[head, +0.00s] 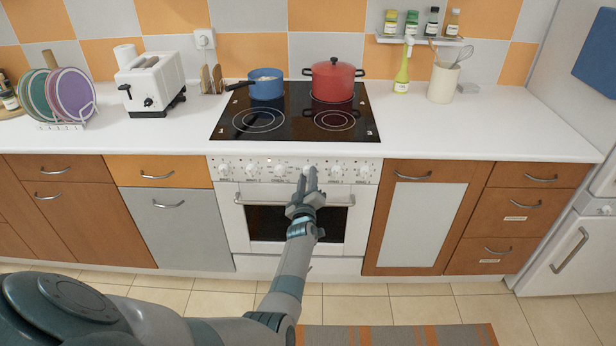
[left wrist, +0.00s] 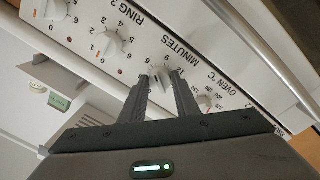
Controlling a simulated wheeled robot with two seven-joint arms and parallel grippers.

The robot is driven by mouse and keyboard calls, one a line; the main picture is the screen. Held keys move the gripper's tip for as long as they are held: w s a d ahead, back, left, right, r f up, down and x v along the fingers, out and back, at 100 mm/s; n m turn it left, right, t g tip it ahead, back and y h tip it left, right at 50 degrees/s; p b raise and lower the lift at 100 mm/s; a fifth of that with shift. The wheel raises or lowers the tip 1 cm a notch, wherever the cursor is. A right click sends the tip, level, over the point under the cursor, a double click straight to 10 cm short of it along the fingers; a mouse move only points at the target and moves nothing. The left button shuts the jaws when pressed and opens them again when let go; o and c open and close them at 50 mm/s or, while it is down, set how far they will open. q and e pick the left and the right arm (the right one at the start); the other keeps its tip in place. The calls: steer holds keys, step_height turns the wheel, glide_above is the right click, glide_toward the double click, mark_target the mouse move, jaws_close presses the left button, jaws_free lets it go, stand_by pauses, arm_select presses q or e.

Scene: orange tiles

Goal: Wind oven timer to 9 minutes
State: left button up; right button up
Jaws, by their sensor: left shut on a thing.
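The white oven (head: 240,215) has a row of white knobs along its front panel under the black hob. My left gripper (head: 308,173) reaches the middle of this panel and hides most of the timer knob there. In the left wrist view the timer knob (left wrist: 161,75) sits under the upside-down word MINUTES, with numbers around it. My left gripper (left wrist: 163,80) has its two dark fingertips on either side of this knob and is shut on it. The fingers partly cover the dial, and I cannot read its setting. My right gripper is not in view.
The oven temperature knob (left wrist: 206,103) and a ring knob (left wrist: 112,45) flank the timer closely. The oven door handle (head: 255,203) runs below the panel. A blue pot (head: 266,85) and a red pot (head: 333,84) stand on the hob. A striped mat (head: 395,336) lies on the floor.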

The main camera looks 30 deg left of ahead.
arm_select(q)
steer(key=shift+a+m+p, duration=0.1)
steer(key=shift+m+p, duration=0.55)
steer(key=shift+m, duration=3.35)
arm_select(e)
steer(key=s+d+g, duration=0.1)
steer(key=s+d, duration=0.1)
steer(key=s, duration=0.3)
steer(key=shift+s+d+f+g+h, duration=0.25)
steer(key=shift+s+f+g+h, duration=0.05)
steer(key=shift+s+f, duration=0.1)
arm_select(q)
steer(key=o, duration=1)
steer(key=shift+o, duration=0.2)
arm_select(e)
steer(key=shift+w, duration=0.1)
arm_select(q)
steer(key=shift+s, duration=0.15)
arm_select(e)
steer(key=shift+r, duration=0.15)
